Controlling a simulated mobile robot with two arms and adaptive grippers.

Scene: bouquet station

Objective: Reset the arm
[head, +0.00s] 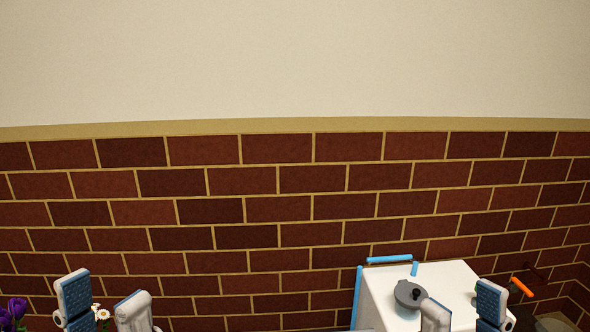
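My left gripper (103,285) shows at the bottom left of the head view. Its two white fingers with blue pads point up and stand apart. My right gripper (462,294) shows at the bottom right, in front of a white surface. Its two fingers also stand apart, with nothing seen held between them. The lower parts of both grippers and most of both arms are cut off by the bottom edge.
White daisies (102,314) show in the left gripper's gap, contact unclear; purple flowers (16,308) are left of it. A white-topped unit (450,281) with blue edges carries a grey lidded pot (409,294). An orange-handled item (521,287) is at right. Behind is a brick wall (275,210).

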